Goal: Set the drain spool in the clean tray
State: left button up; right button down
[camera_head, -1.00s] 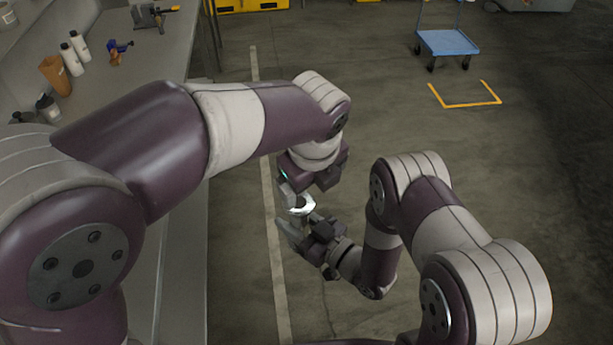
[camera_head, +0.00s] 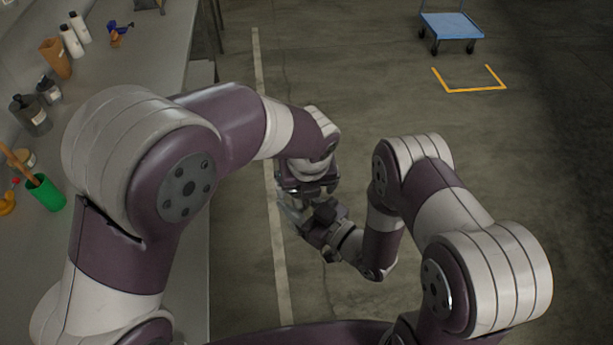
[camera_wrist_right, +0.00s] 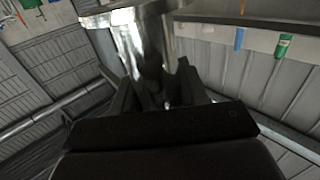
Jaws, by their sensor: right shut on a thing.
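The drain spool (camera_wrist_right: 140,38) is a shiny metal cylinder with a wider flange, filling the upper middle of the right wrist view. My right gripper (camera_wrist_right: 158,88) is shut on it, with its dark fingers at the spool's lower end. In the head view my right gripper (camera_head: 306,212) is low in the middle, over the floor. My left gripper (camera_head: 306,188) is just above it in the picture, close to it and pointing down. Its fingers are hidden, and the spool is mostly hidden there too. I see no clean tray in these views.
A long grey bench (camera_head: 150,60) runs along the left, with white bottles (camera_head: 72,38), an orange-brown cup (camera_head: 55,58) and a green cup (camera_head: 46,193). A blue cart (camera_head: 452,26) stands far right beside a yellow floor marking (camera_head: 470,88). The floor between is clear.

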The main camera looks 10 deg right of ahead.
pick_arm(q)
jog(key=c, duration=1.1)
pick_arm(e)
jog(key=c, duration=1.9)
grip_release()
pick_arm(q)
jog(key=shift+c, duration=0.7)
pick_arm(e)
jog(key=o, duration=1.4)
